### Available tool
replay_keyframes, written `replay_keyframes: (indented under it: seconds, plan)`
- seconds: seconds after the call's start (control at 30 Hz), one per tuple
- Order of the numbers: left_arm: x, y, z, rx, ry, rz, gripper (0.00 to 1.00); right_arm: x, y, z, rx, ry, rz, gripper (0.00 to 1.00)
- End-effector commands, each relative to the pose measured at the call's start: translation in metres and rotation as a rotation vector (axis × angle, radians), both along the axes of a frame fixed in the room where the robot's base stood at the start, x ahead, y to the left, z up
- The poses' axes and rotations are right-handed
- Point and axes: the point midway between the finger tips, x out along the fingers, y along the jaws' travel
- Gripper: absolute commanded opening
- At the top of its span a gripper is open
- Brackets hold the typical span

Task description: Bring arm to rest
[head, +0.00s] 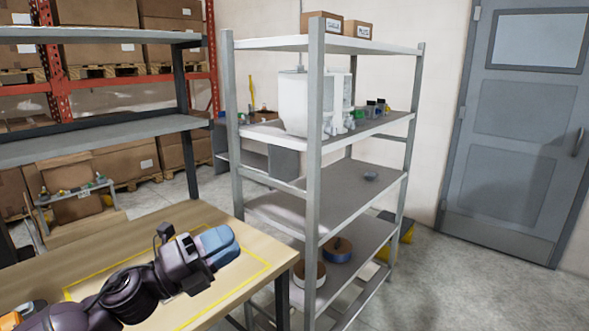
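My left arm comes in from the lower left, over the wooden table (150,229). My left gripper (222,246) is above the right part of the table, pointing right, with blue parts at its front end. I see it from the side and from behind, so the gap between its fingers is hidden. I cannot tell whether it is open or shut. My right gripper is not in view.
A grey shelf rack (315,160) stands just right of the table. It holds a white dispenser (300,103), small boxes (322,26) on top and spools (337,250) low down. A grey door (515,125) is at the right. Open floor (450,285) lies before it.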

Motion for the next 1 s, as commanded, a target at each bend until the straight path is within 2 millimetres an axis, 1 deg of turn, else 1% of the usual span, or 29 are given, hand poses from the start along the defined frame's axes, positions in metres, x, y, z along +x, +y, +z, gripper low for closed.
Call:
replay_keyframes:
  seconds: [0.03, 0.07, 0.13, 0.17, 0.2, 0.27, 0.3, 0.37, 0.4, 0.47, 0.5, 0.57, 0.6, 0.67, 0.7, 0.77, 0.8, 0.9, 1.0]
  plan:
    - [0.008, 0.013, -0.008, -0.132, 0.146, 0.064, 0.38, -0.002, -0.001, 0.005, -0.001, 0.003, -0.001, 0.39]
    - [0.013, 0.022, -0.014, -0.212, 0.233, 0.1, 0.38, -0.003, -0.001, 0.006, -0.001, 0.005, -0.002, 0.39]
    - [0.021, 0.042, -0.035, -0.381, 0.425, 0.184, 0.38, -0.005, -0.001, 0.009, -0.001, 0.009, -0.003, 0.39]
    - [0.023, 0.051, -0.046, -0.446, 0.501, 0.218, 0.38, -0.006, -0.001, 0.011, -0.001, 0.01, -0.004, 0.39]
    - [0.023, 0.062, -0.063, -0.534, 0.601, 0.264, 0.38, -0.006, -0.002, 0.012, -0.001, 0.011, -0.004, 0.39]
    - [0.022, 0.078, -0.089, -0.655, 0.744, 0.33, 0.38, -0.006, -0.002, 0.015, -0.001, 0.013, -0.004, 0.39]
    - [0.018, 0.088, -0.108, -0.732, 0.834, 0.372, 0.38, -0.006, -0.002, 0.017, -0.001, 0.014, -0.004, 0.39]
    - [0.009, 0.101, -0.137, -0.838, 0.957, 0.434, 0.38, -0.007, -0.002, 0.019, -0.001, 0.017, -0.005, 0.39]
    - [0.0, 0.109, -0.156, -0.903, 1.034, 0.474, 0.38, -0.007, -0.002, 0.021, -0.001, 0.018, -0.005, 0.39]
    - [-0.015, 0.119, -0.184, -0.993, 1.138, 0.532, 0.38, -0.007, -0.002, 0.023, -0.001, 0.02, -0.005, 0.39]
    - [-0.027, 0.125, -0.201, -1.048, 1.2, 0.568, 0.38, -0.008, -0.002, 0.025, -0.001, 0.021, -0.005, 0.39]
    - [-0.047, 0.133, -0.227, -1.123, 1.282, 0.621, 0.38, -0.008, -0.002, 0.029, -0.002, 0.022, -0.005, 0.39]
    - [-0.061, 0.137, -0.242, -1.168, 1.328, 0.654, 0.38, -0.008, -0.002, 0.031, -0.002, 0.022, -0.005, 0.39]
    - [-0.084, 0.143, -0.263, -1.234, 1.386, 0.697, 0.38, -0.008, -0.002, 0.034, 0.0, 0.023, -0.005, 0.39]
    - [-0.1, 0.146, -0.275, -1.274, 1.417, 0.725, 0.38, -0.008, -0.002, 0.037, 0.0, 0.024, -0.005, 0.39]
    - [-0.125, 0.151, -0.292, -1.322, 1.453, 0.772, 0.38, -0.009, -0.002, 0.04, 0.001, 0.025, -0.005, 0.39]
    - [-0.141, 0.154, -0.303, -1.347, 1.471, 0.805, 0.38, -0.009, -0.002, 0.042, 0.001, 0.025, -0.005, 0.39]
    - [-0.177, 0.158, -0.322, -1.397, 1.509, 0.878, 0.38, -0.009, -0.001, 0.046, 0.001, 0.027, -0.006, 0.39]
    - [-0.205, 0.158, -0.335, -1.422, 1.541, 0.928, 0.38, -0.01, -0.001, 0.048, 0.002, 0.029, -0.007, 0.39]
